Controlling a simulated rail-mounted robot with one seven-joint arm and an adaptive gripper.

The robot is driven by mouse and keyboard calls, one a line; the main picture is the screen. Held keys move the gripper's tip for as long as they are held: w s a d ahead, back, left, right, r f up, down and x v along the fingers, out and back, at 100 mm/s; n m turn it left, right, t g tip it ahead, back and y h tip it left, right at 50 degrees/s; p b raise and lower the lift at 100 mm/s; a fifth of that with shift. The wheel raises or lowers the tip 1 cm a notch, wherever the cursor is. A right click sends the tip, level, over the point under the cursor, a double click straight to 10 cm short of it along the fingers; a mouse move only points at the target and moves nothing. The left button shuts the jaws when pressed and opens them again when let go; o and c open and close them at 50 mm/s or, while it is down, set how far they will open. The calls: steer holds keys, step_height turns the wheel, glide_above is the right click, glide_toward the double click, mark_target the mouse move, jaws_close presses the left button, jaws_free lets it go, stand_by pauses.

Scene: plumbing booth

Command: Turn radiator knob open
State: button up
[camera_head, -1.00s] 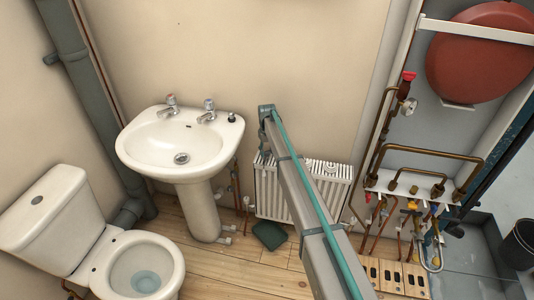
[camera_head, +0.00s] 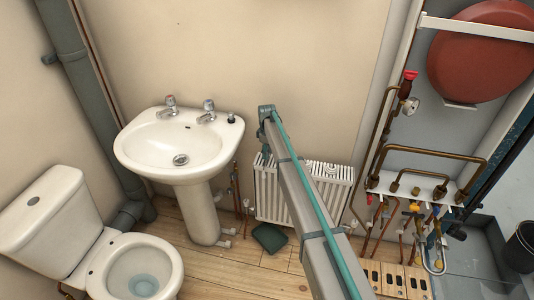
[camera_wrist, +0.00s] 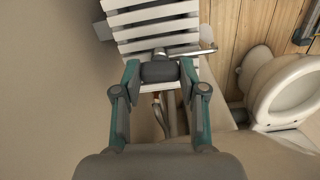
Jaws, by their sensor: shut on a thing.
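The white radiator (camera_head: 268,190) stands against the wall behind my arm in the head view. In the wrist view its white slats (camera_wrist: 150,22) fill the upper middle. The dark radiator knob (camera_wrist: 158,72) sits at the end of the radiator, on a metal valve with a pipe. My gripper (camera_wrist: 160,75) is shut on the knob, with one teal-edged finger on each side of it.
A white sink (camera_head: 180,150) on a pedestal stands left of the radiator, and a toilet (camera_head: 130,265) stands front left. Copper pipes (camera_head: 430,152) and a red tank (camera_head: 480,55) are on the right. A dark green cloth-like item (camera_head: 269,238) lies on the wooden floor.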

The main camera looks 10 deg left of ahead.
stand_by(0.3)
steer(key=o, duration=1.1)
steer(key=shift+o, duration=0.2)
steer(key=shift+r, duration=0.15)
step_height(320, 180, up, 12)
steer(key=shift+r+p, duration=0.9)
steer(key=shift+r, duration=0.75)
steer(key=shift+r, duration=0.1)
